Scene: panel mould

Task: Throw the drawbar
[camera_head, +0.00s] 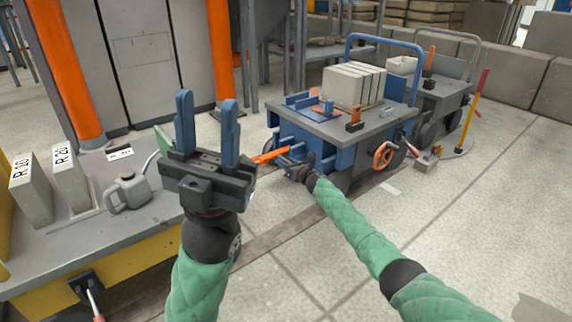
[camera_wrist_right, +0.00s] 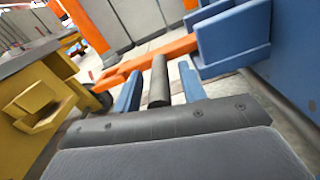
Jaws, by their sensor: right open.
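The orange drawbar (camera_head: 270,155) sticks out to the left from the front of the blue cart (camera_head: 350,150). My left gripper (camera_head: 207,122) is open, empty and pointing up, left of the blue cart.
A yellow cart (camera_head: 140,262) with a grey top stands at left, carrying labelled blocks (camera_head: 70,178) and a grey can (camera_head: 128,190). Its yellow coupling block (camera_wrist_right: 45,100) shows in the wrist view. Pale blocks (camera_head: 354,84) sit on the blue cart. The floor at front right is clear.

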